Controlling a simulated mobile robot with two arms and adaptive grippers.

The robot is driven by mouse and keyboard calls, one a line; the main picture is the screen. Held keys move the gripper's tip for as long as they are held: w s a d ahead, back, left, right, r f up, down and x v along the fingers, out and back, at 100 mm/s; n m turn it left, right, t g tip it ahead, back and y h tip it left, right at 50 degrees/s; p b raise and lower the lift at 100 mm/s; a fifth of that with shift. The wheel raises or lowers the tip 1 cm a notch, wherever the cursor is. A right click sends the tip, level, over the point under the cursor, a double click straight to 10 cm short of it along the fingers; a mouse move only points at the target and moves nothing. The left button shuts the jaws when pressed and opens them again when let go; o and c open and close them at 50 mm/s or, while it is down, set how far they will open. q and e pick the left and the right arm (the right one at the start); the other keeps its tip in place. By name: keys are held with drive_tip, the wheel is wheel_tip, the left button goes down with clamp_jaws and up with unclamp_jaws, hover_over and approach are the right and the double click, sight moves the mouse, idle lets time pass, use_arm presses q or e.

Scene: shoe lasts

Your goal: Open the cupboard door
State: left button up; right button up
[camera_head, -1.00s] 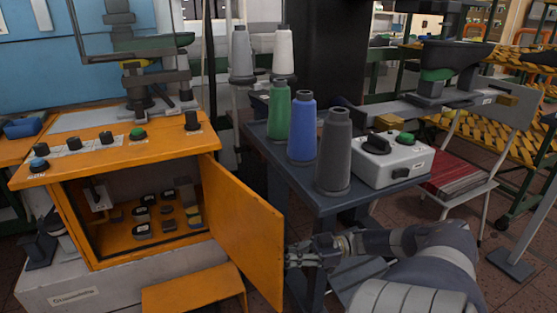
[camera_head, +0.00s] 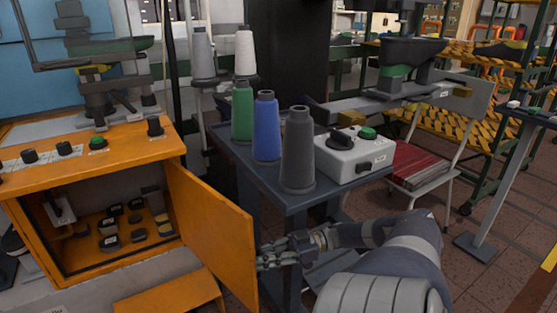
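The orange cupboard door (camera_head: 212,232) stands swung open on the right side of the orange cupboard (camera_head: 88,168). Its inside shows, with several small dark blocks (camera_head: 110,226) on the cupboard floor. My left gripper is not in view.
A dark table (camera_head: 296,198) stands right of the door, bearing thread cones (camera_head: 298,150) and a white control box (camera_head: 354,156). A chair (camera_head: 426,166) stands farther right. An orange step-like panel (camera_head: 170,296) lies below the cupboard opening.

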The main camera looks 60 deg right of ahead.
drive_tip(key=v, duration=1.1)
drive_tip(key=shift+s, duration=0.2)
idle(0.4)
